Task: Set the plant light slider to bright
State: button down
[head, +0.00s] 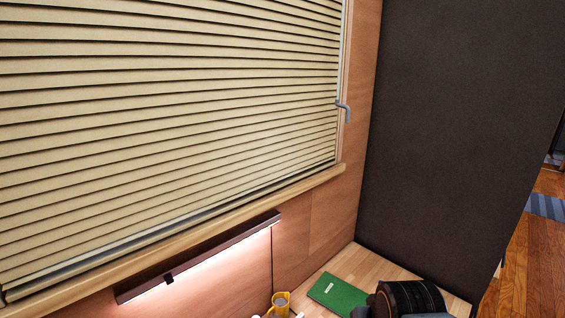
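The plant light (205,256) is a long dark bar fixed to the wood wall below the window sill. Its underside glows pinkish white along its length. A small black tab (169,279), which looks like the slider, sits on the bar's lower edge near its left end. No markings for dim or bright can be read. My gripper does not show in the head view.
A window with closed cream blinds (170,110) and a wooden sill (190,232) is above the light. Below right is a wooden desk (352,262) with a green book (337,294) and a yellow mug (281,303). A dark partition (450,130) stands at the right.

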aim_at(168, 279)
jog(key=u, duration=0.05)
jog(key=k, duration=0.4)
jog(key=u, duration=0.75)
jog(key=i, duration=0.5)
jog(key=u, duration=0.65)
